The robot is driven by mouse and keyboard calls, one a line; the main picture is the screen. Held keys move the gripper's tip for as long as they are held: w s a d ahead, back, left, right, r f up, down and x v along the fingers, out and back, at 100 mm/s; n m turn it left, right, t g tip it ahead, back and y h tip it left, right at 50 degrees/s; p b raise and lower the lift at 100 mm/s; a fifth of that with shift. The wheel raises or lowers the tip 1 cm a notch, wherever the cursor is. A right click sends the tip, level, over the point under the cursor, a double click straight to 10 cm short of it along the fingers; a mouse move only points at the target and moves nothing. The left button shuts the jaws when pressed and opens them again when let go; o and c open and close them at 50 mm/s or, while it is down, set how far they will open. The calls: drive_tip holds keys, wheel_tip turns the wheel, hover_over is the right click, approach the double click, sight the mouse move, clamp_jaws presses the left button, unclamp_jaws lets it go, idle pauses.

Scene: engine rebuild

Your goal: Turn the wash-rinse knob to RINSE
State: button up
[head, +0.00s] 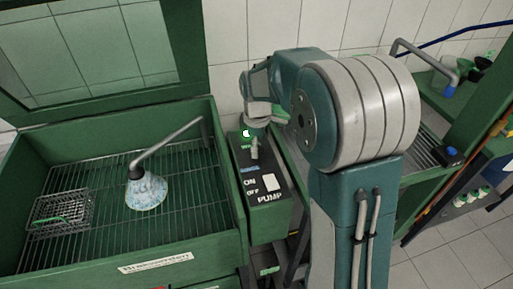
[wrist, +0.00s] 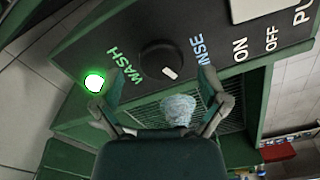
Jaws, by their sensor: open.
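The wash-rinse knob (wrist: 160,58) is a round black dial on the dark control panel. Its white mark sits on the lower edge, slightly right of centre in the wrist view, between the green WASH label (wrist: 126,67) and the blue RINSE label (wrist: 198,63). A green lamp (wrist: 94,82) glows beside WASH; it also shows in the head view (head: 246,133). My gripper (wrist: 161,86) is open, with one finger on each side of the knob's area. Whether the fingers touch it I cannot tell. In the head view my gripper (head: 256,138) covers the knob.
The PUMP switch panel (head: 266,183) with ON and OFF lies in front of the gripper. A second green station (head: 450,105) stands right.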

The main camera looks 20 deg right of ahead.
wheel_tip(320, 180, up, 10)
drive_tip(key=shift+r, duration=0.25)
idle(0.4)
drive_tip(key=s+r+m+t, duration=0.2)
drive_tip(key=s+m+t, duration=0.3)
drive_tip(key=s+m, duration=0.8)
drive_tip(key=s, duration=1.1)
drive_tip(key=shift+s+t, duration=0.15)
drive_tip(key=shift+t, duration=0.15)
